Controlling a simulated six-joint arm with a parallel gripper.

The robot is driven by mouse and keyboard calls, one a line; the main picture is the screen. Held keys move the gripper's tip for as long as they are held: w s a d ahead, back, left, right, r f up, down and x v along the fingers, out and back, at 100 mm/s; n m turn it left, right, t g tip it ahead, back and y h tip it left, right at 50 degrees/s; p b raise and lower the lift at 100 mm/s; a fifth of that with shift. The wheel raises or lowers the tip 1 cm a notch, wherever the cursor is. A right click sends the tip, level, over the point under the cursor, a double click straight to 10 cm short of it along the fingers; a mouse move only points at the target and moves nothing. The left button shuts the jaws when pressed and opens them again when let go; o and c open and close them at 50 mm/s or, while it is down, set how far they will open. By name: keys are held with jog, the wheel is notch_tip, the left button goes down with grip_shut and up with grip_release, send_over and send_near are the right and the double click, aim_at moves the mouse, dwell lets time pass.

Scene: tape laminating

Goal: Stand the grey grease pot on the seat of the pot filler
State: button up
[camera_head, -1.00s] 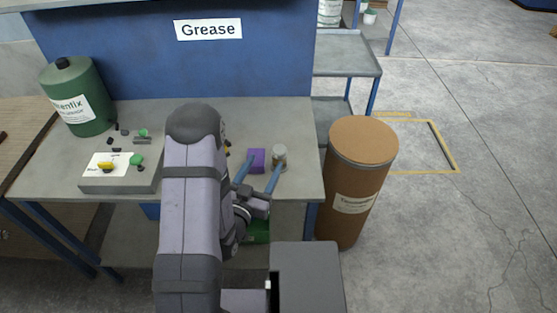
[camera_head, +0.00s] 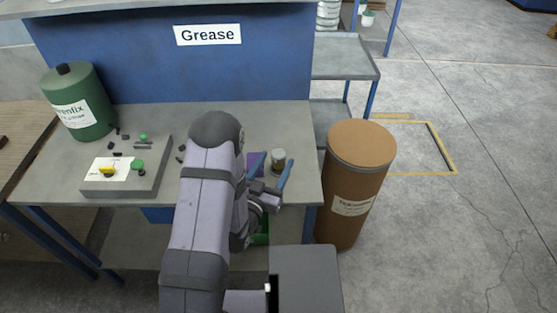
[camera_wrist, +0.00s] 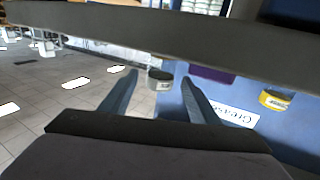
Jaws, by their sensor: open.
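The grey grease pot (camera_head: 279,155) stands upright on the bench near its right edge. It also shows in the wrist view, where the pot (camera_wrist: 158,80) is upside down in the picture, between and beyond the two fingers. My gripper (camera_head: 272,166) is open, with blue fingers pointing at the pot from the front. The pot lies between the lines of the fingers, and I cannot tell whether either touches it. I cannot make out a pot filler seat for certain. A grey box with a yellow lever and green knob (camera_head: 125,170) sits on the left of the bench.
A purple block (camera_head: 253,162) stands just left of the pot, close to the left finger. A yellow-labelled pot (camera_wrist: 276,99) shows in the wrist view. A green canister (camera_head: 76,102) stands back left. A brown drum (camera_head: 358,190) stands beside the bench's right end.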

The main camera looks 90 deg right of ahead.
aim_at(276, 162)
jog(key=shift+p+x, duration=0.35)
jog(key=shift+x, duration=1.15)
jog(key=shift+c, duration=0.7)
jog(key=c, duration=1.2)
jog(key=shift+r, duration=0.1)
jog(key=shift+r+b, duration=0.35)
jog(key=shift+r, duration=4.55)
